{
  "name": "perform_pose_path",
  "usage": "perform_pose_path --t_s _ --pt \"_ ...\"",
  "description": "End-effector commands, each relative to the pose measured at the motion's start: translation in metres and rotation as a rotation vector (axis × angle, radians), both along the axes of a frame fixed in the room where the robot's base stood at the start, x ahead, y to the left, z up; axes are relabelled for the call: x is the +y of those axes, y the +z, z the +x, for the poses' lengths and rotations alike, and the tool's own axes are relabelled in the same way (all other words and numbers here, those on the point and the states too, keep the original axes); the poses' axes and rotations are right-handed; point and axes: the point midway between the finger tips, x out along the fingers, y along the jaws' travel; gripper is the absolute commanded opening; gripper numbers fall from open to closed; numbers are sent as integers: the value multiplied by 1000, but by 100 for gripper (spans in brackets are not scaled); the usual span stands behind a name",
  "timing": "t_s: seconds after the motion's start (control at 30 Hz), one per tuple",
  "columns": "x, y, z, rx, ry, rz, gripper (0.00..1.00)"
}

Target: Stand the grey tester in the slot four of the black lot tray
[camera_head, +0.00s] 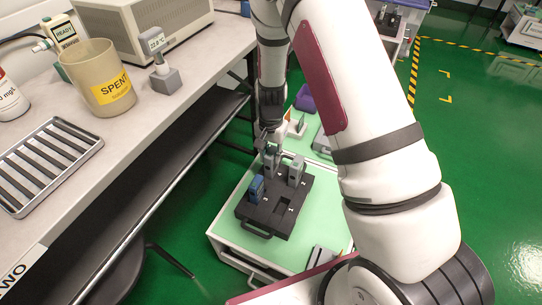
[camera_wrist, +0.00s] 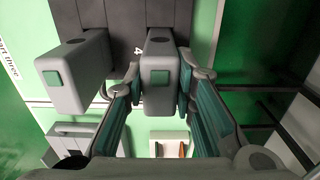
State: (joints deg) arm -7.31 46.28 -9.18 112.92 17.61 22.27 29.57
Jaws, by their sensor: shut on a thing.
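The black lot tray (camera_head: 262,216) lies on the light green top of a low cabinet. My gripper (camera_head: 271,146) is at the far edge of the tray. In the wrist view my gripper (camera_wrist: 161,88) is shut on a grey tester (camera_wrist: 158,101), with one finger on each side. The held tester (camera_head: 270,160) is upright over the tray beside a label "4" (camera_wrist: 138,50); I cannot tell whether its foot is seated in a slot. Another grey tester (camera_head: 296,170) stands beside it, left of it in the wrist view (camera_wrist: 75,75). A blue tester (camera_head: 256,188) stands near the left edge.
Small items lie beyond the tray.

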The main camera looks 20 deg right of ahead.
Motion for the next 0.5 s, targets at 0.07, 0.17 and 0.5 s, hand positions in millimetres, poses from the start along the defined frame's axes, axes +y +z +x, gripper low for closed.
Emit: perform_pose_path --t_s 0.07,0.17,0.5 --pt "0 2 1 -2 0 1 0" --pt "0 2 1 -3 0 0 0" --pt "0 -1 1 -1 0 0 45"
